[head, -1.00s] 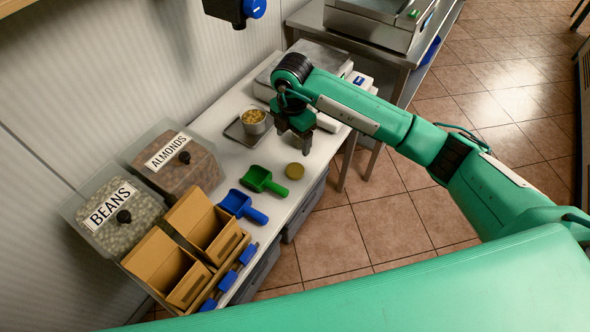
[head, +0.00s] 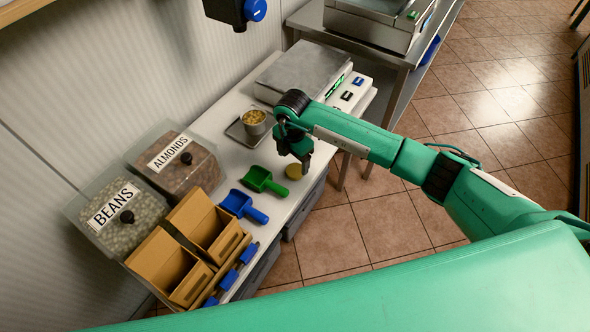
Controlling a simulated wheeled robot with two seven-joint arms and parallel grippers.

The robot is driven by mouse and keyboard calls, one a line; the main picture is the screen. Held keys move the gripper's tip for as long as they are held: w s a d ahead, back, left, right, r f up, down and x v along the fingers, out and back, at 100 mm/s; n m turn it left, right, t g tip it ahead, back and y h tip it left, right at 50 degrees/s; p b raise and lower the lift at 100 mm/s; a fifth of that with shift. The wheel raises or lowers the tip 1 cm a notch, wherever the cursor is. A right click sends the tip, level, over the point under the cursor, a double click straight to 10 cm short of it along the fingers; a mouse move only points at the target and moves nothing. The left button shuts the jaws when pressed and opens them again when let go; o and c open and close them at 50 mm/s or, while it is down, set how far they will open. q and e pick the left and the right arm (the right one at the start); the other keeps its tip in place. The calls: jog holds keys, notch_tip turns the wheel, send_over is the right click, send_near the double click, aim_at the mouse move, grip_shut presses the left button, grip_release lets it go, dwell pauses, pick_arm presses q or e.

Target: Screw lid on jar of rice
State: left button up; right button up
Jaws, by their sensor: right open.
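A small round gold lid (head: 293,172) lies flat on the white counter near its front edge. A round grey container (head: 254,127) with yellowish contents at its open top stands on a square metal tray (head: 236,133) further back; I cannot tell for sure whether it is the jar of rice. My right gripper (head: 304,168) points down just beside the lid, at its right in the picture. It is open and seems empty; whether it touches the lid I cannot tell. My left gripper is not in view.
A green scoop (head: 262,180) and a blue scoop (head: 242,206) lie left of the lid. Bins of almonds (head: 180,165) and beans (head: 118,215) and brown boxes (head: 165,268) fill the counter's left end. A flat scale (head: 305,75) stands behind the gripper.

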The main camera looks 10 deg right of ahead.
aim_at(294, 171)
jog(key=shift+s+f, duration=0.1)
jog(key=shift+f, duration=0.35)
notch_tip(294, 171, down, 4)
jog(key=shift+d+f+p, duration=0.1)
jog(key=shift+p, duration=0.65)
jog(key=c, duration=1)
